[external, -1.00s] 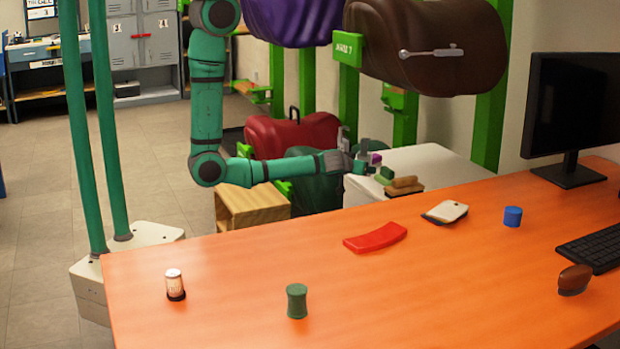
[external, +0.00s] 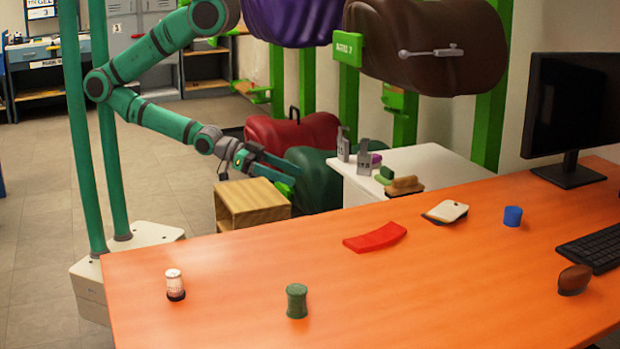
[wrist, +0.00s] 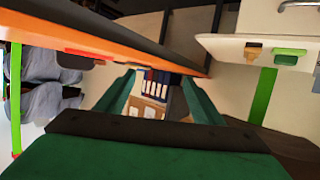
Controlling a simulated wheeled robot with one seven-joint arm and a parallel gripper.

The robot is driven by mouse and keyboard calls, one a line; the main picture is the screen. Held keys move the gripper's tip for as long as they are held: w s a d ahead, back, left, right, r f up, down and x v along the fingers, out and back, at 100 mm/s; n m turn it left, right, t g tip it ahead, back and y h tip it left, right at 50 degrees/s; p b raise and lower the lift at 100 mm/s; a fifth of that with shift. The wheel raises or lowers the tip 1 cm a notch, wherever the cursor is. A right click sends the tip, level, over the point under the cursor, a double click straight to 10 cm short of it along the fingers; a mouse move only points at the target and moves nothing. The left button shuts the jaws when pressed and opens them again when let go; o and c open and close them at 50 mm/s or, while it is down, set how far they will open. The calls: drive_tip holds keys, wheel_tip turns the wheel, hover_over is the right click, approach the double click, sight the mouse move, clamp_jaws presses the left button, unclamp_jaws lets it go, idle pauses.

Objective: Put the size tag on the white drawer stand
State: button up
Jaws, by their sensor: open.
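The white drawer stand (external: 436,163) is beyond the orange table in the external view. Two grey upright tag-like pieces with small markings, a rear one (external: 343,144) and a front one (external: 364,157), stand on its top at the left edge. I cannot tell for sure which is the size tag. My gripper (external: 293,175) is left of the stand, apart from it, pointing right with its fingers spread and empty. In the wrist view my gripper (wrist: 160,95) has nothing between its fingers. A pale top with brown and green items, apparently the stand (wrist: 226,45), shows at upper right there.
A brush (external: 403,186), a green block (external: 385,174) and a purple item (external: 375,160) share the stand top. A wooden box (external: 252,203), a dark green saddle-like form (external: 322,182) and a red bag (external: 290,135) are near my gripper. The orange table (external: 230,270) is in front.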

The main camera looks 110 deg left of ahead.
drive_tip(key=s+d+r+m+t+h, duration=0.1)
drive_tip(key=s+r, duration=0.2)
drive_tip(key=r, duration=0.4)
drive_tip(key=shift+s+d+r+m+h, duration=0.2)
drive_tip(key=shift+d+r+m+h, duration=0.05)
drive_tip(key=shift+m+h, duration=0.15)
